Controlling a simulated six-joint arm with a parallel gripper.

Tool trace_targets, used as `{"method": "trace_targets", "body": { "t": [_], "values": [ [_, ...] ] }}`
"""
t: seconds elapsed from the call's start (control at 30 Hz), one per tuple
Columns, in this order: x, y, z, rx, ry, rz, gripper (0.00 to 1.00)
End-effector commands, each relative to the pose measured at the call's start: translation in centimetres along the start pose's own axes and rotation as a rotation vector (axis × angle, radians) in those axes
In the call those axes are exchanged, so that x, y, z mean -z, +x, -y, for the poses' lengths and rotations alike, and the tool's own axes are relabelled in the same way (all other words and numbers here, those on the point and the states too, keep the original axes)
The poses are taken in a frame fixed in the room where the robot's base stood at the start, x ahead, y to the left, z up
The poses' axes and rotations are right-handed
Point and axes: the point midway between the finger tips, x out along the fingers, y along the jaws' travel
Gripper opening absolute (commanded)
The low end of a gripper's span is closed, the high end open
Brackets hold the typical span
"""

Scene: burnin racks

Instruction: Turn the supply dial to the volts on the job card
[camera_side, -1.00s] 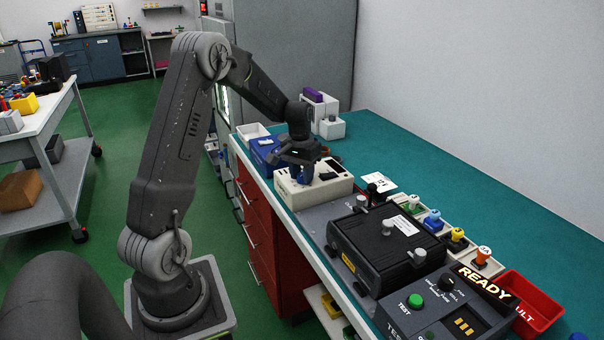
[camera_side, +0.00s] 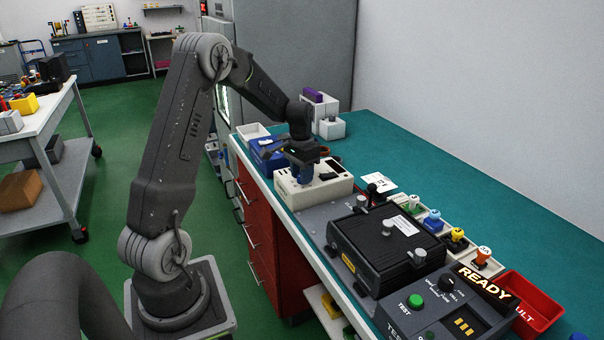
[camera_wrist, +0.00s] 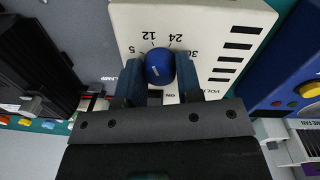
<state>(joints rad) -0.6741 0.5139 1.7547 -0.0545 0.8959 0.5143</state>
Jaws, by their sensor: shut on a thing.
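The supply (camera_side: 335,190) is a cream box on the bench under my gripper (camera_side: 303,180). In the wrist view its panel (camera_wrist: 215,15) shows 5, 12, 24 and 30, upside down, around a round blue dial (camera_wrist: 160,62). My gripper (camera_wrist: 159,75) is shut on the dial, one blue finger on each side. A small pale mark shows on the dial, but I cannot tell which number it points to.
A black lidded fixture (camera_side: 385,240) stands right of the supply, with a tester (camera_side: 440,312) showing READY beyond it. A blue box (camera_side: 265,152) stands close left.

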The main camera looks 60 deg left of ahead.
Motion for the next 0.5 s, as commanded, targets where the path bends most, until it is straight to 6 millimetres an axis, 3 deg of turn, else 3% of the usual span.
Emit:
{"method": "trace_targets", "body": {
  "t": [0.1, 0.13, 0.2, 0.37, 0.5],
  "values": [
    [-0.01, -0.08, -0.01, -0.001, -0.001, 0.000, 0.09],
    [-0.01, -0.08, -0.01, -0.001, -0.001, 0.000, 0.35],
    [-0.01, -0.07, -0.01, 0.000, -0.001, 0.000, 0.41],
    [0.00, -0.04, 0.00, 0.000, -0.002, 0.000, 0.57],
    [0.00, -0.02, 0.00, 0.000, -0.002, 0.000, 0.58]
  ]
}}
